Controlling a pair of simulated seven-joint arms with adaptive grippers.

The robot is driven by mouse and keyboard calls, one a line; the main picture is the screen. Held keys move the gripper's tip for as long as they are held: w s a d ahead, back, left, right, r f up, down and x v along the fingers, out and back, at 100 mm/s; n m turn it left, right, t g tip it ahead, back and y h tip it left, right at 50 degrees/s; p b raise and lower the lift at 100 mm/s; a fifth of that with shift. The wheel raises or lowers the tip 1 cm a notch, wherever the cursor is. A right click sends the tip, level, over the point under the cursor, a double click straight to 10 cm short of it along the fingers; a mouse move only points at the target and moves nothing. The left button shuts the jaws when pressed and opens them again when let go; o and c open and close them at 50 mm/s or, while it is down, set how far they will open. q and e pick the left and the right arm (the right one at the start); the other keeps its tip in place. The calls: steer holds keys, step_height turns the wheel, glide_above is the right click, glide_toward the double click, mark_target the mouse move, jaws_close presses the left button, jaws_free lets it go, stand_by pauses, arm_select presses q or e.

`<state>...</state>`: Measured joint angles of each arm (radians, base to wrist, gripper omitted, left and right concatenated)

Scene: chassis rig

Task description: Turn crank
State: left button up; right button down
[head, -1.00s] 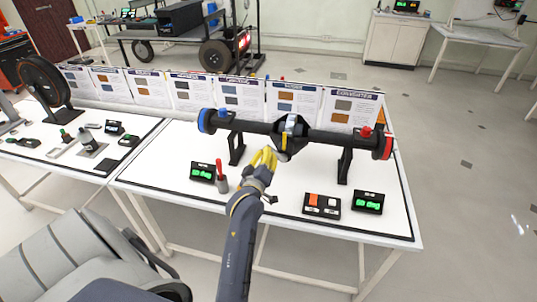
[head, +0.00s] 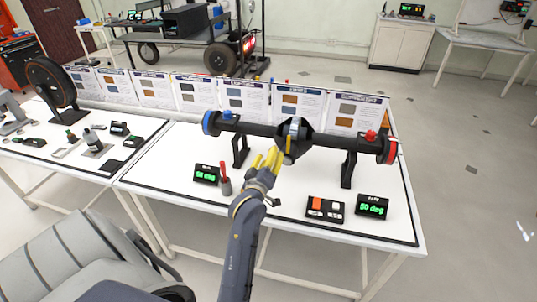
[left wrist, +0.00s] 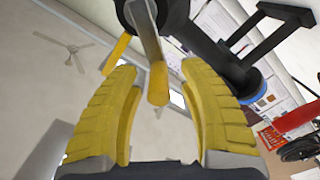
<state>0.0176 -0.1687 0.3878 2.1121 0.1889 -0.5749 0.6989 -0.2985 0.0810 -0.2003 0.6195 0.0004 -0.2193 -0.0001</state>
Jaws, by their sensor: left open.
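The crank (left wrist: 157,78) is a flat metal arm with a short yellow handle. In the left wrist view its handle lies between my left gripper's two yellow fingers, with gaps on both sides. In the head view the crank (head: 289,145) is small, on the front of the black axle's middle housing (head: 294,130). My left gripper (head: 270,159) is open just below and left of that housing; it also shows large in the left wrist view (left wrist: 158,72). The fingers do not close on anything. My right gripper is out of view.
The black axle (head: 340,140) rests on two black stands, with a blue left end and a red right end. Small display boxes (head: 372,207) with green digits, a switch box (head: 325,209) and a red-handled tool (head: 224,180) lie on the white table (head: 290,240). Poster boards stand behind.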

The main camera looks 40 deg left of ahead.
arm_select(q)
step_height(320, 180, up, 10)
steer(key=shift+r, duration=0.1)
stand_by(0.4)
stand_by(0.4)
